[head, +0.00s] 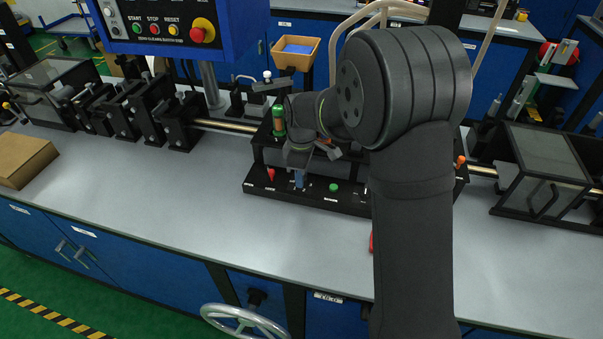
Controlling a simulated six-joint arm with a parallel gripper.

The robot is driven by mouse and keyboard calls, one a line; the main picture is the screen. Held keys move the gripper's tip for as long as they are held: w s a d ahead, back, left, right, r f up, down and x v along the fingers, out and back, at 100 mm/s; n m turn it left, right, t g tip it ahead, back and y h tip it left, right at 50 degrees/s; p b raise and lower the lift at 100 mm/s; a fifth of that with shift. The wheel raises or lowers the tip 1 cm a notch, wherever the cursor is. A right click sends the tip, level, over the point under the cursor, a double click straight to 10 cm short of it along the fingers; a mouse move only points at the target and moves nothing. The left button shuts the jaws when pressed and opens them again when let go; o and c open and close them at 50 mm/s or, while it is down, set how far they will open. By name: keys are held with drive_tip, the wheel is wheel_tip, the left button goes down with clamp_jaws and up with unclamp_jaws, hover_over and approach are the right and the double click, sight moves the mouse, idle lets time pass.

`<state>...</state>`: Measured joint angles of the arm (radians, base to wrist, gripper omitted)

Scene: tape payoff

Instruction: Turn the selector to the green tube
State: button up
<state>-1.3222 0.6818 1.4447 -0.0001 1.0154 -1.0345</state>
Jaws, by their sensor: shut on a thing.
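A black two-level fixture (257,185) stands on the grey bench at the centre. A green tube-like cylinder (278,120) stands at its back left, left of my wrist. A red knob-like piece (270,174) and a green knob-like piece (334,187) sit along its labelled lower front. My gripper (299,172) points down between them, shut on a small blue-grey piece (299,181) at the front of the fixture. I cannot tell whether that piece is the selector or which way the selector points. My arm and wrist hide the middle and right of the fixture.
An orange-topped piece (460,161) shows right of my arm. Black roller stands (150,115) and a brass-coloured rod (225,126) are at left. A cardboard box (22,160) lies on the left bench. A control panel (165,25) hangs above. The front bench is mostly clear.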

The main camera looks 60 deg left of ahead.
drive_tip(key=shift+n, duration=1.3)
drive_tip(key=o, duration=1)
drive_tip(key=shift+c, duration=0.2)
wheel_tip(320, 180, up, 18)
drive_tip(key=shift+f, duration=0.25)
drive_tip(key=shift+f, duration=0.1)
wheel_tip(320, 180, down, 17)
drive_tip(key=shift+f, duration=0.15)
